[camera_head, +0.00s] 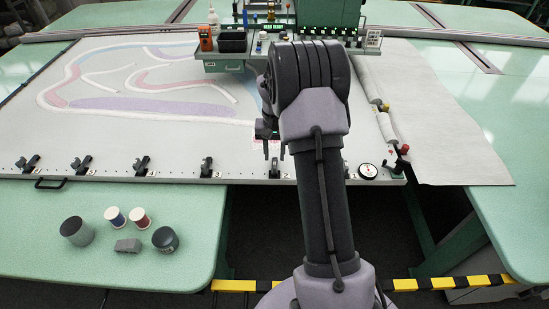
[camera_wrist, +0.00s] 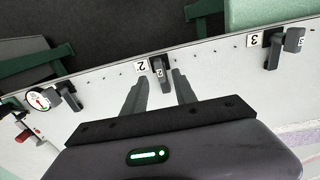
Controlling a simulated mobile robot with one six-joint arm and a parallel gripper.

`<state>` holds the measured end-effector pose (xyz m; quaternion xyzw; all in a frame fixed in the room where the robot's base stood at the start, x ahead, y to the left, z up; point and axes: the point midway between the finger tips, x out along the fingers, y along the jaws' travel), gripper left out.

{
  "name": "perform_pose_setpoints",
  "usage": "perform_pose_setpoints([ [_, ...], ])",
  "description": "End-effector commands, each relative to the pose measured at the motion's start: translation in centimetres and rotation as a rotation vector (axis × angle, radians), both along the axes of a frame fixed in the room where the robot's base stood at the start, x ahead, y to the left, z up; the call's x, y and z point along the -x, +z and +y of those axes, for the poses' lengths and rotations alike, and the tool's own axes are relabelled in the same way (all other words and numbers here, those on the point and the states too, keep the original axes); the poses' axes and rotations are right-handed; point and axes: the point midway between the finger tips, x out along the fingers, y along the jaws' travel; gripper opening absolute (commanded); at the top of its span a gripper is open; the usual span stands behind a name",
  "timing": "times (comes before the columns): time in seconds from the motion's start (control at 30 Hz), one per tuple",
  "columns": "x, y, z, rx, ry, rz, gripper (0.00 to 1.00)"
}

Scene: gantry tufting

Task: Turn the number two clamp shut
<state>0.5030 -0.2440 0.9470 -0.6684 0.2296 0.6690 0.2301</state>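The number two clamp (camera_wrist: 160,74), black with a white "2" plate beside it, sits on the pale frame edge in the wrist view. My gripper (camera_wrist: 155,82) is open and empty, with one finger on either side of this clamp in the picture. I cannot tell the height gap; no contact shows. In the head view my gripper (camera_head: 271,152) hangs above the front rail, just behind the number two clamp (camera_head: 274,169).
Another clamp (camera_wrist: 68,95) and a round dial (camera_wrist: 38,100) lie left in the wrist view. More clamps (camera_head: 143,166) line the front rail. A red-knobbed fitting (camera_head: 401,160) stands at the rail's right end. Cups and spools (camera_head: 115,216) stand on the green table, front left.

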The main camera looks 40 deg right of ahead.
Motion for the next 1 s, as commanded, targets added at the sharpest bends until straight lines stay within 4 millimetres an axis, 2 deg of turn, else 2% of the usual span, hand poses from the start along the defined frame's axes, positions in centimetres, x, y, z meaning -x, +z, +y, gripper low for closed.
perform_pose_setpoints([
  [0.03,-0.1,2.4,-0.1,0.002,-0.001,-0.005,0.34],
  [0.2,-0.1,8.3,-0.1,0.003,0.000,-0.004,0.34],
  [0.3,-0.1,10.9,-0.1,0.002,0.000,-0.003,0.34],
  [0.4,0.0,12.7,0.0,0.001,0.000,-0.002,0.34],
  [0.57,0.0,13.9,0.0,0.001,0.000,-0.001,0.34],
  [1.0,0.0,14.0,0.2,0.002,0.002,-0.004,0.34],
])
